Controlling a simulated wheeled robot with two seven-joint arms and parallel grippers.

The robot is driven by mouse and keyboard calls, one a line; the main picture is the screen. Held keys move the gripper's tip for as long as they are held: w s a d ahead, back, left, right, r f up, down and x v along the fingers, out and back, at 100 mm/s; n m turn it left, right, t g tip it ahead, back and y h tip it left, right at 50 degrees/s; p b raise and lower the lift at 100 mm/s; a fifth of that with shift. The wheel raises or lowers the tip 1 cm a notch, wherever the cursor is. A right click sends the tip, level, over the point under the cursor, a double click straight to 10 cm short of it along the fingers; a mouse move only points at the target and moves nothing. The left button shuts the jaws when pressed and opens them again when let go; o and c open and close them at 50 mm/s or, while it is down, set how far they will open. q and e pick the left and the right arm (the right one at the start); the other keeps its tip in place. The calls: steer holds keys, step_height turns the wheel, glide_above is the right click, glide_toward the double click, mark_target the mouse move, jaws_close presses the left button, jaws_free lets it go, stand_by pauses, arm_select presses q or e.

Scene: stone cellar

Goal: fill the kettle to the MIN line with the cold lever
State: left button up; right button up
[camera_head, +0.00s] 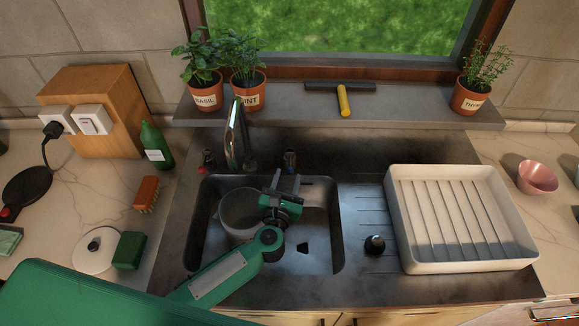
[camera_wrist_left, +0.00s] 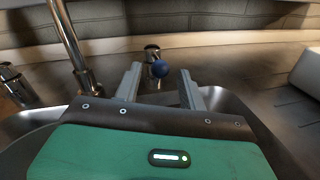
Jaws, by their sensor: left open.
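A grey, open-topped vessel (camera_head: 236,214), apparently the kettle, stands in the sink under the tap (camera_head: 236,140). My arm hides part of it; no MIN line or water can be made out. The cold lever (camera_head: 290,159) is at the sink's back edge, right of the tap; its blue knob (camera_wrist_left: 160,69) shows in the left wrist view. My left gripper (camera_head: 288,186) is open and empty over the sink. In the left wrist view its fingers (camera_wrist_left: 158,84) frame the lever, which appears beyond the tips. The red-marked lever (camera_head: 208,158) is left of the tap.
The sink (camera_head: 325,255) has a dark drain. A black knobbed piece (camera_head: 374,244) and white rack (camera_head: 402,222) are at right. A round lid (camera_head: 96,250), brush (camera_head: 147,193) and green bottle (camera_head: 156,147) are at left. Potted herbs and a squeegee (camera_head: 343,98) occupy the sill.

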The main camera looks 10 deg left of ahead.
mark_target(289, 174)
arm_select(q)
steer(key=shift+w, duration=1.2)
steer(key=shift+w+p, duration=0.3)
steer(key=shift+w, duration=0.25)
steer(key=c, duration=0.8)
jaws_close()
arm_select(e)
steer(key=shift+s+a+r, duration=0.1)
steer(key=shift+s+r, duration=0.25)
